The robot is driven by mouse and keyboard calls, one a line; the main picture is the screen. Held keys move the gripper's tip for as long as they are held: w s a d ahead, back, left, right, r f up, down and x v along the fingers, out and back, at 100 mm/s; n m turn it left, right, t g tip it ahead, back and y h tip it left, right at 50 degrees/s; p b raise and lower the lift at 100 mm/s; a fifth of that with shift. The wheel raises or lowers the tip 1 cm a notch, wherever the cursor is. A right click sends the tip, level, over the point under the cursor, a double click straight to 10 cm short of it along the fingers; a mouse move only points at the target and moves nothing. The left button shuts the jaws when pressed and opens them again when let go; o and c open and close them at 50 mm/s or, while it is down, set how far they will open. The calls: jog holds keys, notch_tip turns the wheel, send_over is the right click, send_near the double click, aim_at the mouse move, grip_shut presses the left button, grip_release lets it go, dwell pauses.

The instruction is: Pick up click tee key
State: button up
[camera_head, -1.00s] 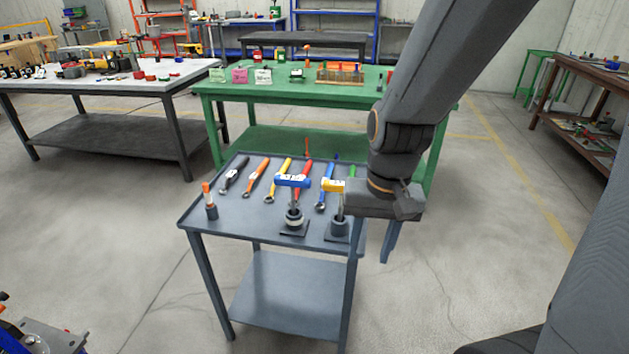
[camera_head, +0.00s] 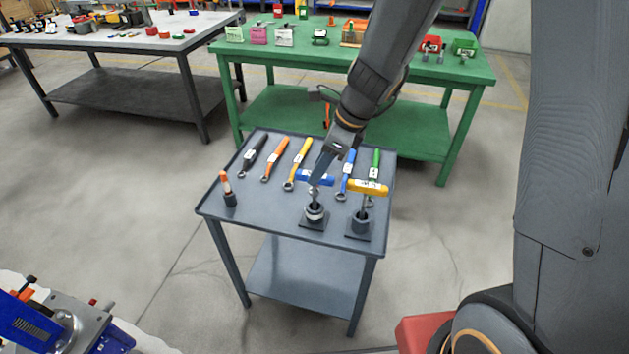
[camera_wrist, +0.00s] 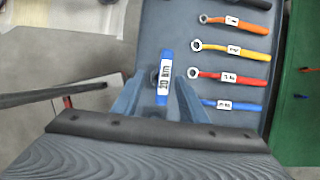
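A tee key with a blue bar handle (camera_head: 318,180) stands upright in a round socket on a square base on the small grey table. A second tee key, with a yellow handle (camera_head: 368,187), stands in a similar dark socket to its right. Both handles carry white labels, too small to read surely. My gripper (camera_head: 321,170) is above the blue handle. In the wrist view, my gripper (camera_wrist: 163,82) has its fingers spread, with the blue handle (camera_wrist: 164,78) between them and gaps on both sides. I cannot tell the fingers' exact height over it.
Several labelled wrenches, including an orange one (camera_head: 275,158) and a green one (camera_head: 374,170), lie behind the keys on the grey table (camera_head: 270,215). An orange-topped tool (camera_head: 227,188) stands at left.

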aim_at(315, 198)
jog(key=shift+x, duration=1.35)
jog(key=shift+w+d+x, duration=0.15)
jog(key=shift+x, duration=1.2)
jog(key=shift+w+d+x, duration=0.1)
jog(key=shift+w+x, duration=0.1)
jog(key=shift+x, duration=1.2)
grip_shut()
